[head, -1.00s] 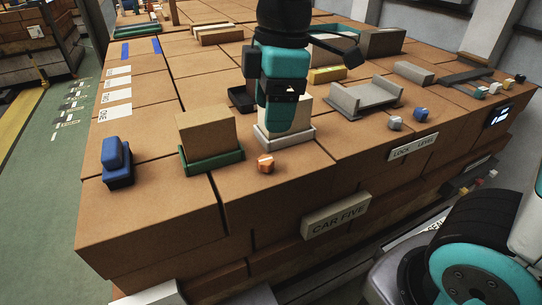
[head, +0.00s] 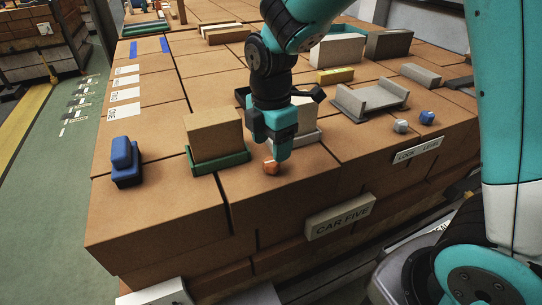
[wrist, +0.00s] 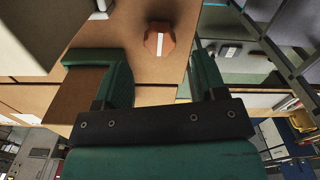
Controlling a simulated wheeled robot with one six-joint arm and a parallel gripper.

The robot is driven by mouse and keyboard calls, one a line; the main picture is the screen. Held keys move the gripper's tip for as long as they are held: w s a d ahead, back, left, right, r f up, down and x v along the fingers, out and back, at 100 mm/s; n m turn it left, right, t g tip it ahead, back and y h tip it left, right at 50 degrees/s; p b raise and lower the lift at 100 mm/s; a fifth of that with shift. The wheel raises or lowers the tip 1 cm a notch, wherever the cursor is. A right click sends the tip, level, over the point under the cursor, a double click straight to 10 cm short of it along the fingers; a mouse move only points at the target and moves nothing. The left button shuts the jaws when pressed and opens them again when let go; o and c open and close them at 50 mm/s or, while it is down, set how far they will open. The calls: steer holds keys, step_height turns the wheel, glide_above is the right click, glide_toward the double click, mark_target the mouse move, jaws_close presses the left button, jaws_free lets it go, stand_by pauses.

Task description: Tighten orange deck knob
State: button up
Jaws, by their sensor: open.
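The orange knob (head: 271,167) sits on the brown deck near its front edge, right of the green tray. In the wrist view the orange knob (wrist: 159,44) is faceted with a white stripe across its top. My gripper (head: 279,156) points down right beside the knob in the head view, its fingers partly overlapping each other. In the wrist view my gripper (wrist: 162,58) is open and empty, with the knob just past the fingertips and between their lines. I cannot tell whether a finger touches the knob.
A green tray (head: 236,160) with a brown block (head: 214,133) stands left of the knob. A pale block in a grey tray (head: 306,138) is close behind the gripper. White (head: 401,126) and blue (head: 427,118) knobs are to the right. A blue stepped block (head: 125,160) is far left.

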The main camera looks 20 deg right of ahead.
mark_target(271, 161)
step_height(271, 161, down, 5)
steer(key=shift+r, duration=0.1)
stand_by(0.3)
steer(key=c, duration=0.9)
